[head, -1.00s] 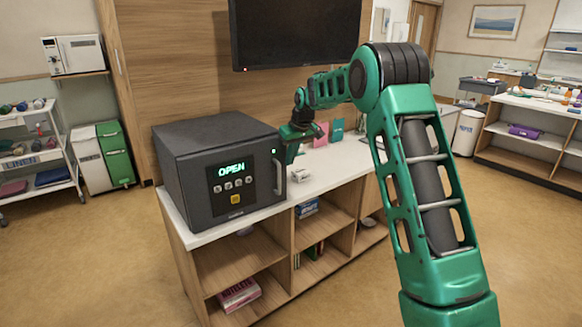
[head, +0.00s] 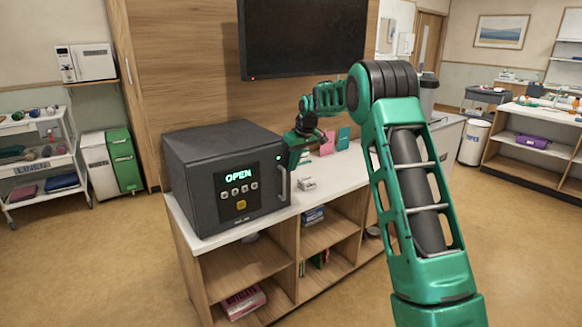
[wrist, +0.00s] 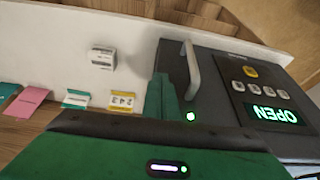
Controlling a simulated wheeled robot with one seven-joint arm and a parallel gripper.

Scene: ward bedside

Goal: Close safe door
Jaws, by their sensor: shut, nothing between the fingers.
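The dark grey safe (head: 215,150) stands on the white counter top at the left in the head view. Its front panel shows a green "OPEN" display, and its door looks flush with the body; I cannot tell whether a small gap remains. The vertical door handle (head: 283,184) is at the front's right edge and also shows in the wrist view (wrist: 191,70). My gripper (head: 294,164) is at the safe's right front corner, beside the door edge near the handle. In the wrist view its fingers (wrist: 162,98) are shut and empty, close to the safe's front. Any contact is hidden.
The counter (head: 325,174) has a small white box (head: 307,184) right of the safe, with pink and teal cards (head: 328,143) behind. Open shelves lie below. A screen (head: 303,38) hangs above. A linen trolley (head: 45,160) stands left. Floor in front is clear.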

